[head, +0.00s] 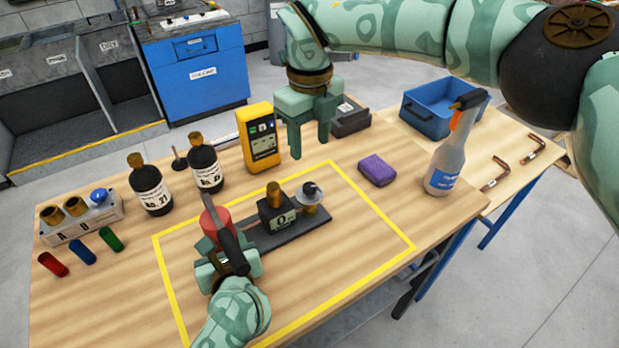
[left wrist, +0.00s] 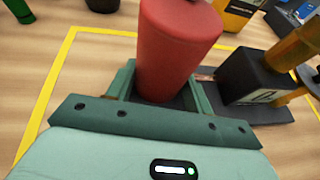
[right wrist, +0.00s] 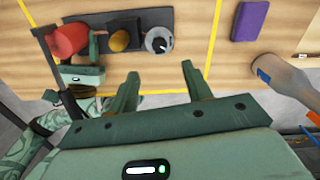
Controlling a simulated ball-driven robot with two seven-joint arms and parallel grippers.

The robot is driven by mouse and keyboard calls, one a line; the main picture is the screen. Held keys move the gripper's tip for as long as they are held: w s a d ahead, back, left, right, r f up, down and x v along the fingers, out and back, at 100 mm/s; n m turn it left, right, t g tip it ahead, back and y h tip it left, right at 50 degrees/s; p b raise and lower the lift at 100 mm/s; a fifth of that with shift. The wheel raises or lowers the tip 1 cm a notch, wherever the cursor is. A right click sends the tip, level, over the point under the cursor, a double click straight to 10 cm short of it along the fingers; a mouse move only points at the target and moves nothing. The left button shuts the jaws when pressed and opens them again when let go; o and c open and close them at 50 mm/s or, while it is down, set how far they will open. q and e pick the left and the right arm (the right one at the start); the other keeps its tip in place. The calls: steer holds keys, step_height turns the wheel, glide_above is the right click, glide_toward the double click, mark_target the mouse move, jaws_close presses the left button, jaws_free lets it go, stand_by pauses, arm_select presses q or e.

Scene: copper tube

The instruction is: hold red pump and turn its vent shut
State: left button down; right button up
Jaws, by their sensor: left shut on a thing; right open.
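The fitting also shows in the right wrist view (right wrist: 158,40). My right gripper (head: 310,148) is open and empty, above the table behind the plate.
A yellow meter (head: 260,137) and dark bottles (head: 151,187) stand behind. A purple sponge (head: 377,170) and spray bottle (head: 447,155) are to the right. A blue bin (head: 428,112) is farther back. A yellow outline (head: 374,205) surrounds the plate; the table inside its right part is clear.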

mark_target(310, 186)
step_height(310, 186, down, 11)
steer(key=shift+r, duration=0.15)
steer(key=c, duration=1)
